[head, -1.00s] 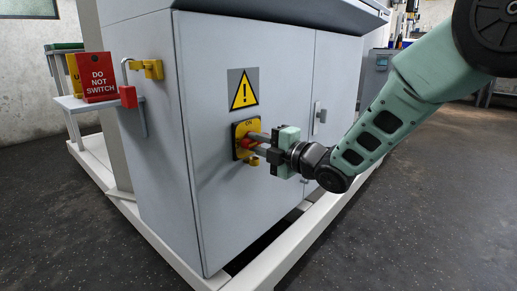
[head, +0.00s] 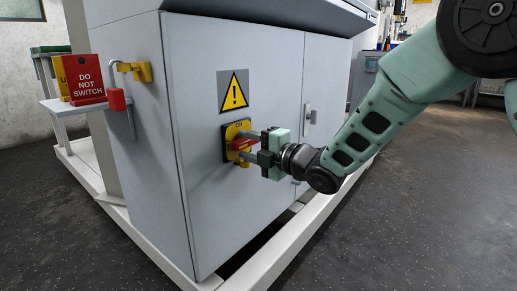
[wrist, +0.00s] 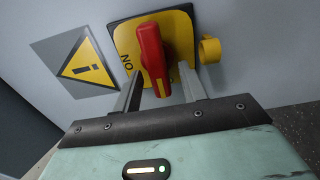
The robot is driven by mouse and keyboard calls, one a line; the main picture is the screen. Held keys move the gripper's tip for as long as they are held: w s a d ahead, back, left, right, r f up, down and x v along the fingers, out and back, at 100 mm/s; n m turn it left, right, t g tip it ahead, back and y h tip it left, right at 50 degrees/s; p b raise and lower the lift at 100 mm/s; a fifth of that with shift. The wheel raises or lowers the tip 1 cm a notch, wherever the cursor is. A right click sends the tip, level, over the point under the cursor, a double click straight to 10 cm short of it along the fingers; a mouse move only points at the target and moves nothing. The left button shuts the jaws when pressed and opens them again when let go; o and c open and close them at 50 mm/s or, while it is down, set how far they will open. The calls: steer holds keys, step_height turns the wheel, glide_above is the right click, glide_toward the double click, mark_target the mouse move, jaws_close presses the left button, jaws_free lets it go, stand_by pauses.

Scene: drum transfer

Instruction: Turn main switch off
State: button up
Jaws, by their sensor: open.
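The main switch has a red handle (head: 242,144) on a yellow plate (head: 229,131) on the grey cabinet's front. The handle lies about level, crosswise to the ON mark at the plate's top. In the wrist view the red handle (wrist: 151,50) shows between my two fingers, with a gap on each side. My gripper (head: 247,145) is open in front of the switch, one finger above the handle and one below. It also shows in the wrist view (wrist: 160,82). A yellow hasp ring (wrist: 210,49) sits beside the plate.
A warning sign (head: 233,91) is above the switch. A red padlock (head: 116,99) hangs from a yellow bracket (head: 142,72) on the cabinet's side. A red "DO NOT SWITCH" sign (head: 84,79) stands on a small side shelf. A white base rail (head: 300,243) runs along the cabinet's foot.

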steer(key=p+v, duration=0.5)
steer(key=v, duration=1.2)
steer(key=shift+s+d, duration=0.1)
steer(key=s+d+r+m+g+h+p, duration=0.25)
steer(key=s+m+g+h+p, duration=0.4)
steer(key=s+m, duration=0.6)
steer(key=s+d+r+m+g+h+p, duration=0.1)
steer(key=s+r+m+g+h+p, duration=0.4)
steer(key=s, duration=1.1)
step_height(320, 180, up, 35)
steer(key=m+h+p, duration=0.2)
steer(key=m+p, duration=0.1)
steer(key=p, duration=3.3)
steer(key=shift+w, duration=0.4)
steer(key=shift+f+m+t, duration=0.2)
steer(key=shift+m+t, duration=0.05)
